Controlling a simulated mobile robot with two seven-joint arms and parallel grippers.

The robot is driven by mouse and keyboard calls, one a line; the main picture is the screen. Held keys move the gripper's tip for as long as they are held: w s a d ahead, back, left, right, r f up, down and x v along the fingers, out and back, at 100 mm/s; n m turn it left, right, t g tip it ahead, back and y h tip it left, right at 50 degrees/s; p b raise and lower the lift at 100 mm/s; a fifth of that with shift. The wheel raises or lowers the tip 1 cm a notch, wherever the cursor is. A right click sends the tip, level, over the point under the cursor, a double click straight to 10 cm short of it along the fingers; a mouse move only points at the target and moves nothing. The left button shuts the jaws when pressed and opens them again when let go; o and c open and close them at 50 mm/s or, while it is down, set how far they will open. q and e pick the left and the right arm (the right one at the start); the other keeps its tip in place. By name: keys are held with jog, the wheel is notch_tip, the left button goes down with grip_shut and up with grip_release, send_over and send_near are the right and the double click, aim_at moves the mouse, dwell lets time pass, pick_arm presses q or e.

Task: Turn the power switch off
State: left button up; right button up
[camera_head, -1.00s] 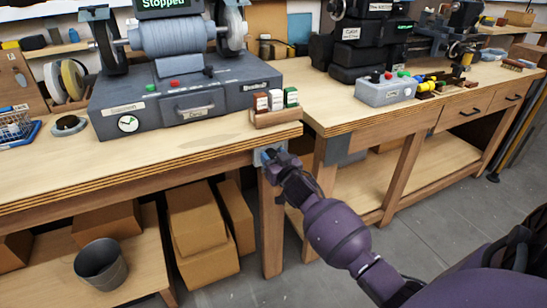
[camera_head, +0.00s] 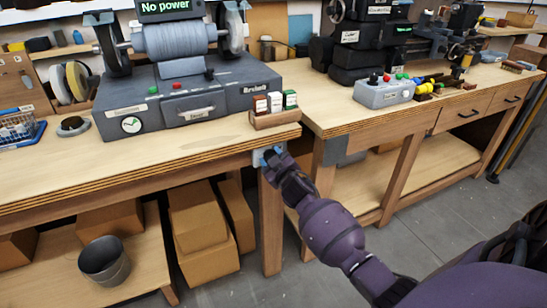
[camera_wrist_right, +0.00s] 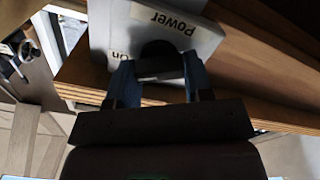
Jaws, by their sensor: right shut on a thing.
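The power switch is a pale box (camera_wrist_right: 115,35) labelled "Power" with a dark round knob (camera_wrist_right: 158,52), fixed below the bench edge. In the wrist view the box appears upside down, and a second label is partly hidden beside a finger. My right gripper (camera_wrist_right: 160,78) has its two blue fingers on either side of the knob and is shut on it. In the head view my right gripper (camera_head: 270,157) covers most of the switch box (camera_head: 257,159) at the bench corner. The grinder's display (camera_head: 168,7) reads "No power". My left gripper is not in view.
A grey control box (camera_head: 384,93) sits on the right bench. A bench leg (camera_head: 271,225) and cardboard boxes (camera_head: 205,255) are below.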

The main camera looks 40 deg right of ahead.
jog(key=n, duration=1.1)
jog(key=shift+f+n, duration=0.25)
jog(key=shift+n, duration=0.35)
jog(key=o, duration=0.9)
jog(key=shift+r, duration=0.1)
jog(key=p+v, duration=0.2)
jog(key=v, duration=0.9)
